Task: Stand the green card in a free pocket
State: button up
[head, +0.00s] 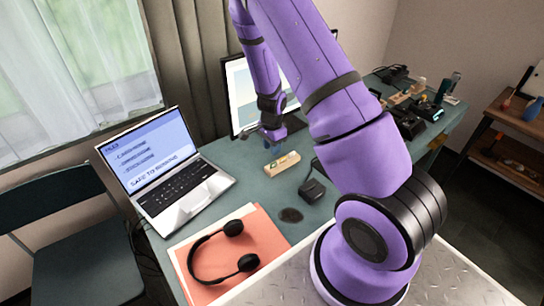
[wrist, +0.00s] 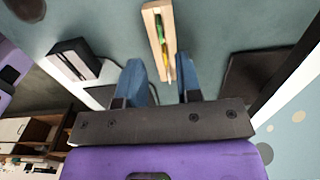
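A pale wooden holder (head: 282,164) lies on the teal desk, near the middle of the head view. In the wrist view the holder (wrist: 148,38) is long and narrow, with a green strip (wrist: 166,20) and a small yellow piece (wrist: 172,62) in it. I cannot tell whether the green strip is the green card, nor which pockets are free. My gripper (head: 273,145) is above the desk just behind the holder. In the wrist view its two blue fingers (wrist: 162,80) are apart, with the holder's near end between them in the picture. I see nothing held.
A laptop (head: 172,170) stands left of the holder and a monitor (head: 248,95) behind it. A dark box (head: 312,190) is to the right. Black headphones (head: 222,258) lie on an orange folder (head: 262,230) in front. Several dark items crowd the desk's far right.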

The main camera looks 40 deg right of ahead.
notch_tip(320, 180, up, 3)
jog(key=shift+r, duration=0.1)
dwell(0.6)
jog(key=s+a+r+n+t+y, duration=0.1)
jog(key=s+a+r+n, duration=0.15)
jog(key=r, duration=0.55)
jog(key=s+a+r+n+t+y, duration=0.1)
jog(key=a+r+n, duration=0.25)
jog(key=r, duration=0.45)
jog(key=s+a+r+n+y, duration=0.15)
jog(key=a+r, duration=0.25)
jog(key=r, duration=0.5)
jog(key=s+a+r+n+t+h, duration=0.1)
jog(key=s+r+n, duration=0.4)
jog(key=s, duration=0.5)
jog(key=s+a+r+n+t+h, duration=0.1)
jog(key=s+r+n+t+h, duration=0.1)
jog(key=s+r+n, duration=0.3)
jog(key=shift+s+a+r, duration=0.2)
jog(key=shift+s+r, duration=1.9)
jog(key=shift+s, duration=1.2)
